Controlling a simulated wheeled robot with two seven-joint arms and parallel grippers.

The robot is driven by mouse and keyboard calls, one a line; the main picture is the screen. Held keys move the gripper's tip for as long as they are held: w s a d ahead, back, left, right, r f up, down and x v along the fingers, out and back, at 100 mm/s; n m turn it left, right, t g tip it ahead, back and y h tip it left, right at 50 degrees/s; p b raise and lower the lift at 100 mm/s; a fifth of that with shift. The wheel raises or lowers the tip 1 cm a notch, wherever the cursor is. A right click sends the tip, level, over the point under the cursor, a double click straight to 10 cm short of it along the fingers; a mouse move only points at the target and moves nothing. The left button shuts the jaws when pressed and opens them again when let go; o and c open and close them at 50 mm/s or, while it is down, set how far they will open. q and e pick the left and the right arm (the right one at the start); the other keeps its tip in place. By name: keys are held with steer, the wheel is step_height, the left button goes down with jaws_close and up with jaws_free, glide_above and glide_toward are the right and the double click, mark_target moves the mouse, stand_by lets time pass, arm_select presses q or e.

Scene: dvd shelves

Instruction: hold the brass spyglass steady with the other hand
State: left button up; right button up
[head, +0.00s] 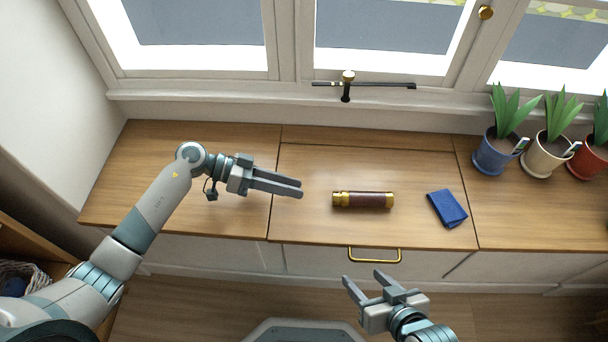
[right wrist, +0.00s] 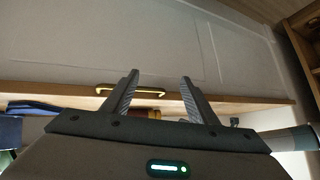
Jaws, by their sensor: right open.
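The brass spyglass (head: 365,201) lies on its side on the wooden counter, with a brown barrel and brass ends. My left gripper (head: 301,188) is left of it, over the counter, pointing at its brass end with a gap between. Its two fingers look close together, and I cannot tell whether they are apart. My right gripper (head: 362,277) is open and empty, in front of the counter's front edge and below the spyglass in the head view. The right wrist view shows its spread fingers (right wrist: 158,90), with part of the spyglass (right wrist: 148,112) beyond them, mostly hidden.
A folded blue cloth (head: 447,208) lies right of the spyglass. Potted plants (head: 497,150) stand at the back right. A brass drawer handle (head: 375,255) sticks out below the counter edge. A window latch (head: 347,85) is above the sill. The counter behind the spyglass is clear.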

steer(key=a+f+n+g+y, duration=0.3)
steer(key=a+n+g+y, duration=0.15)
steer(key=a, duration=0.75)
step_height(320, 180, up, 24)
steer(key=n+g+h, duration=0.4)
steer(key=n+h, duration=0.4)
steer(key=n, duration=0.3)
glide_above(387, 195)
steer(key=shift+r, duration=0.15)
step_height(387, 195, down, 18)
steer(key=shift+r, duration=0.25)
